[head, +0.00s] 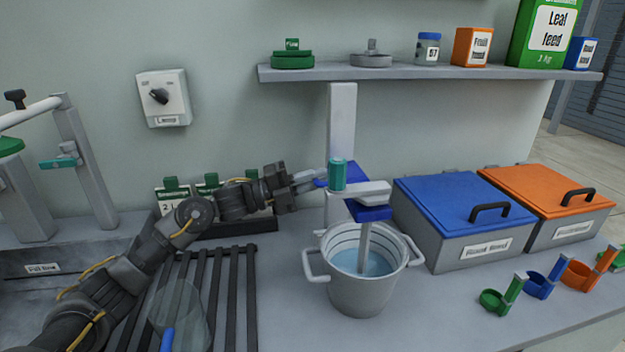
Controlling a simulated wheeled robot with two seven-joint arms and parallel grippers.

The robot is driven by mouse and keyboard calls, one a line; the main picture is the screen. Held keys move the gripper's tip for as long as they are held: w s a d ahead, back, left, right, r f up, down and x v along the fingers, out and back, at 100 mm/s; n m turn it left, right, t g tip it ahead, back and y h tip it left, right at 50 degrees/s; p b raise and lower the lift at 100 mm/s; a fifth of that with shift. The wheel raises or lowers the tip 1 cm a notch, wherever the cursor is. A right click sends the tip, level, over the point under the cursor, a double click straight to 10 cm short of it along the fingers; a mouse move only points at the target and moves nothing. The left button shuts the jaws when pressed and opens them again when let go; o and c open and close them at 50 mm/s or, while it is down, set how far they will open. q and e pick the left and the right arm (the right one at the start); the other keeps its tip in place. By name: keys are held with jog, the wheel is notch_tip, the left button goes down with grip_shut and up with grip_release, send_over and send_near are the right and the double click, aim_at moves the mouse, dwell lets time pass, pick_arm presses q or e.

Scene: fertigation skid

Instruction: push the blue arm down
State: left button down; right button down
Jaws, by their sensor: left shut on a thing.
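A mixer stand with a pale upright post (342,120) is at the centre of the head view. On it are a teal cylinder (338,174), a pale horizontal head and blue parts (369,213). A thin shaft (365,245) runs down into a grey bucket (362,290) holding bluish water. My right gripper is out of view.
A shelf (430,74) with jars and boxes hangs above. A blue-lidded bin (465,205) and an orange-lidded bin (548,195) stand right of the bucket. Small coloured scoops (497,298) lie in front. A slatted rack (233,295) is below my left arm.

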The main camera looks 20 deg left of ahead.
pick_arm(q)
jog(key=shift+f, duration=0.45)
jog(key=c, duration=1.5)
grip_release()
jog(key=shift+c, duration=0.2)
jog(key=shift+r, duration=0.2)
